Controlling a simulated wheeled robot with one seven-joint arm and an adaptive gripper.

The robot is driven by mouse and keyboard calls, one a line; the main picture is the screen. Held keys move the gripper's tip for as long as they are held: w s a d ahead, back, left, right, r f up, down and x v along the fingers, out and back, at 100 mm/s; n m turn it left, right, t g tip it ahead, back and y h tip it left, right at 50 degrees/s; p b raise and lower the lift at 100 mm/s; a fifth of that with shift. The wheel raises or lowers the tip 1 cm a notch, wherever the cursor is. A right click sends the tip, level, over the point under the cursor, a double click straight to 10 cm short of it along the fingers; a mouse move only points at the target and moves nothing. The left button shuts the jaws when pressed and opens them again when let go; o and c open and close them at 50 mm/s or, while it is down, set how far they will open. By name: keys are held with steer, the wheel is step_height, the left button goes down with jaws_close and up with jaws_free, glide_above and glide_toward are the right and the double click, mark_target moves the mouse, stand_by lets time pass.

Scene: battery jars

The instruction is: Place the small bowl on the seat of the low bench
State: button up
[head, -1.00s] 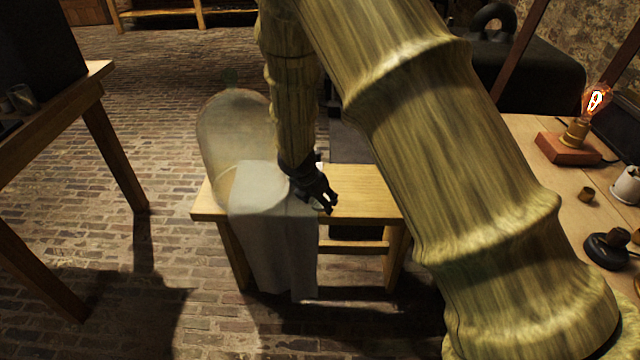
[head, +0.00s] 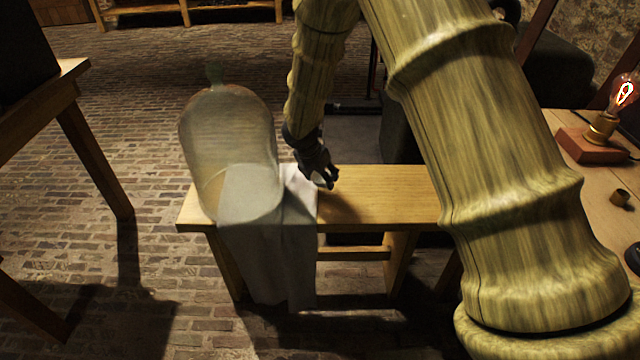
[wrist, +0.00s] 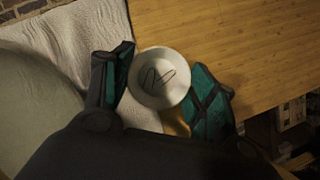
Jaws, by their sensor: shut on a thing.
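The small bowl (wrist: 151,92) is white and round, with a thin dark looped mark inside. In the wrist view it sits between the two fingers of my gripper (wrist: 167,72), which is shut on it. In the head view my gripper (head: 325,178) is over the low bench's seat, just right of the cloth, and mostly hides the bowl. The low bench (head: 390,195) is light wood; its seat also shows in the wrist view (wrist: 235,45). I cannot tell whether the bowl touches the seat.
A large glass dome (head: 228,135) stands on the bench's left end. A pale cloth (head: 285,260) lies under it and hangs over the front edge. The seat's right part is bare. A table with a lit bulb (head: 625,92) is at right, another table (head: 95,150) at left.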

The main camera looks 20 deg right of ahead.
mark_target(319, 180)
steer(key=shift+s+f+b, duration=0.15)
steer(key=shift+f+b, duration=1.6)
steer(key=shift+b, duration=0.1)
steer(key=shift+f, duration=0.1)
steer(key=o, duration=1)
steer(key=shift+a+r, duration=0.1)
steer(key=shift+r, duration=0.1)
steer(key=p+v, duration=0.4)
steer(key=v, duration=0.8)
